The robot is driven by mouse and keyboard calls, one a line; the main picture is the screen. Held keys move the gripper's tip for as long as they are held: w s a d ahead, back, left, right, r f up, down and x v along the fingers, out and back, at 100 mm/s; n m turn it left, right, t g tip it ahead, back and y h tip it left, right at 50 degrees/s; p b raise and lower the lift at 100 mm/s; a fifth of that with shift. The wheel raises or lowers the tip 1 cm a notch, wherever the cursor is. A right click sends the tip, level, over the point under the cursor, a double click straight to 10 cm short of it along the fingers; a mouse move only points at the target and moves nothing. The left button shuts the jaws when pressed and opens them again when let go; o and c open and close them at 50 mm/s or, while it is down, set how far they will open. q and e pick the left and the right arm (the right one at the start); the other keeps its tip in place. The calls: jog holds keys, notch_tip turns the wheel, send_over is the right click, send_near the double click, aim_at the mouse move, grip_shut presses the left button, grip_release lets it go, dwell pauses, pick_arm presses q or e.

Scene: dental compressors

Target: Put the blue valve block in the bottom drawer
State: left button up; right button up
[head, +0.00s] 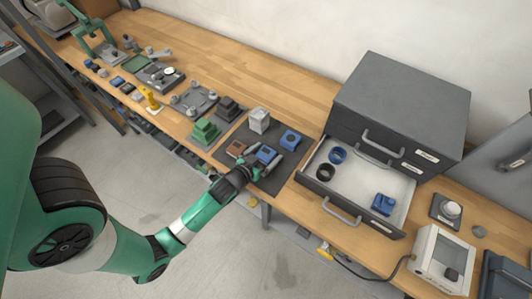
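My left gripper (262,161) reaches over the dark mat (280,180) from the front left. A blue block (266,153) is at its fingertips; the fingers partly hide it, and I cannot tell whether they are closed on it. A second blue block (290,139) with a dark round opening stands on the mat just beyond, apart from the gripper. The lowest visible drawer (345,207) of the grey cabinet (405,95) is pulled out. It holds a blue ring (337,155), a black ring (325,172) and another blue block (383,203). My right gripper is not in view.
A brown block (236,149) and a pale grey block (259,120) are also on the mat. Green (205,132) and dark stepped blocks stand left of it. A white box (443,258) stands right of the drawer. The drawer's middle floor is clear.

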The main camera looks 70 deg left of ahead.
pick_arm(q)
jog(key=shift+r, duration=0.1)
jog(key=shift+s+d+r, duration=0.1)
jog(key=shift+s+r, duration=0.05)
jog(key=p+v, duration=0.1)
jog(key=v, duration=1)
jog(key=shift+s+d, duration=0.15)
jog(key=shift+s, duration=0.15)
